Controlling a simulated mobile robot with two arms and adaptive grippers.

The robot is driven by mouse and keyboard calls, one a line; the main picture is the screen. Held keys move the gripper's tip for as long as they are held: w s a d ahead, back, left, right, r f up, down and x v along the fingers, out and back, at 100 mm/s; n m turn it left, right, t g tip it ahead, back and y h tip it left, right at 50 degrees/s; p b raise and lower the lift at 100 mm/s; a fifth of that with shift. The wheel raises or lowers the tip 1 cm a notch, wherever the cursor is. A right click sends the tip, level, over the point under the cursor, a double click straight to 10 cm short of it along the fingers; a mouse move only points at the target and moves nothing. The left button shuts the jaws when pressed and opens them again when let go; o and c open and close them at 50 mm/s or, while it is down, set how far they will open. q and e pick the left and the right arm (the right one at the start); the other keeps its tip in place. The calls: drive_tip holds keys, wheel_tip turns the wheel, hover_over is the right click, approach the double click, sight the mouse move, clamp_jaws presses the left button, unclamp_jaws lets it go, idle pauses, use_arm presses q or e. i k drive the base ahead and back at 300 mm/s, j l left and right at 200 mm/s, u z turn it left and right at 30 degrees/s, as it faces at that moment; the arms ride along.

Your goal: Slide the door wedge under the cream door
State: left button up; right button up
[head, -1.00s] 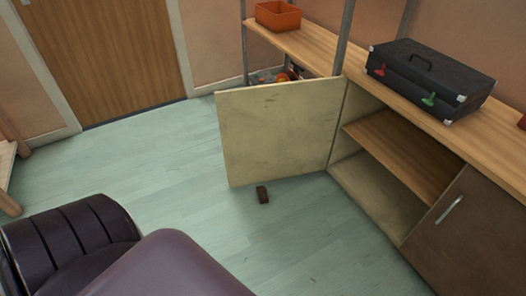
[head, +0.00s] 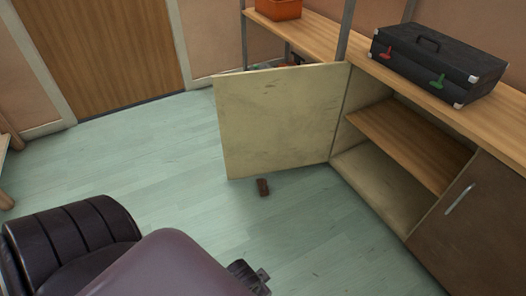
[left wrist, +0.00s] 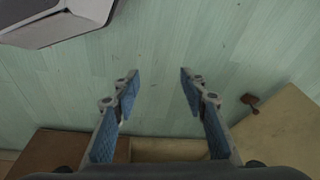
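The cream door (head: 278,120) stands swung open from the cabinet. In the left wrist view the wedge (left wrist: 250,100) is right of my fingers, close to the door (left wrist: 282,135); whether they touch I cannot tell. My left gripper (left wrist: 158,75) is open and empty, pointing down over bare floor. A dark piece of my arm or gripper shows at the bottom of the head view. My right gripper is not in view.
The open cabinet has a wooden shelf (head: 408,146) and a brown door (head: 470,215). A black case (head: 435,70) lies on its top. An orange box (head: 278,8) sits on shelving behind the door. A dark padded seat (head: 75,240) is lower left. The floor between is clear.

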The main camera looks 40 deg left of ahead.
sight(263, 188)
drive_tip(key=i+j, duration=0.1)
drive_tip(key=j, duration=0.25)
drive_tip(key=i+j, duration=0.15)
drive_tip(key=j, duration=0.15)
drive_tip(key=i+j, duration=0.1)
drive_tip(key=j, duration=0.25)
drive_tip(key=i+j, duration=0.15)
drive_tip(key=j, duration=0.2)
drive_tip(key=z, duration=0.05)
